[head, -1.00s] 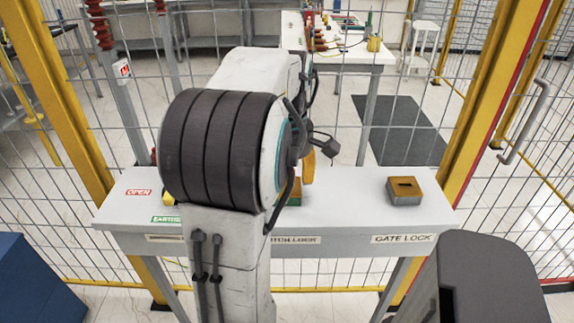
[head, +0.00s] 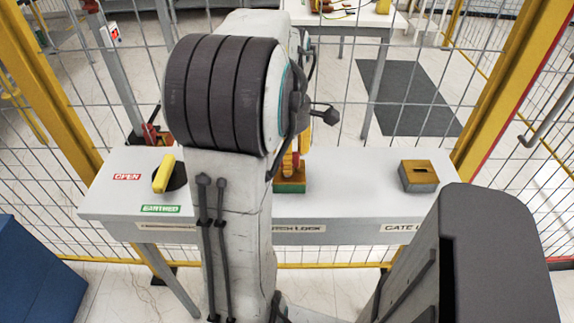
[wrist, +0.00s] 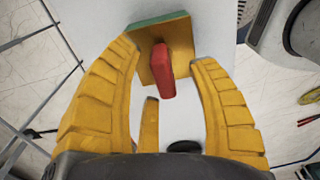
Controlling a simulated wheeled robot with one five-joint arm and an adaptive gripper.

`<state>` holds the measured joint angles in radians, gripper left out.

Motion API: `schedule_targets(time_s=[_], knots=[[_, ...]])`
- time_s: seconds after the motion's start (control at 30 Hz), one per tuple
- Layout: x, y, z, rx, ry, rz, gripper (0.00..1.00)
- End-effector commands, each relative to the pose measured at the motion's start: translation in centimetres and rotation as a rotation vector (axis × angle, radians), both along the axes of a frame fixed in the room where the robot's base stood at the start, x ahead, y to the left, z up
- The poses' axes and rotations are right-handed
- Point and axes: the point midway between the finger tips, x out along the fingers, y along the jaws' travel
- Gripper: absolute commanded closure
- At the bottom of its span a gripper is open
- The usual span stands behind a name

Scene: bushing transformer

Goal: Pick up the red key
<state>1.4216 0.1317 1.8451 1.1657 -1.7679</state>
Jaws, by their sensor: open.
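The red key (wrist: 165,72) stands out from a gold-faced lock block with a green side (wrist: 158,24) in the wrist view. My gripper (wrist: 165,58) is open, with one yellow finger on each side of the key and gaps between. The fingertips reach close to the block's face. In the head view the lock block (head: 289,186) sits on the white table, right of my arm. My arm hides most of the gripper there.
The white table (head: 345,205) stands before a wire fence. A gold gate lock block (head: 418,176) with a slot is at its right. A yellow handle (head: 164,173) on a black disc is at its left, near the OPEN and EARTHED labels. A blue box (head: 35,275) stands at lower left.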

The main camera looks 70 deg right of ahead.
Motion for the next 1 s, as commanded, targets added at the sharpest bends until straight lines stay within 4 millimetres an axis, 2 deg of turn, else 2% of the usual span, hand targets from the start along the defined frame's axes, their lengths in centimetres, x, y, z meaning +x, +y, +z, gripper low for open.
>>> schedule_targets(time_s=[0.2,0.57,1.0], knots=[[0.0,0.0,-2.1,0.001,0.0,-0.001,0.46],[0.0,0.0,-2.4,-0.001,0.0,-0.002,0.45],[0.0,0.0,-2.3,-0.001,0.0,-0.002,0.84]])
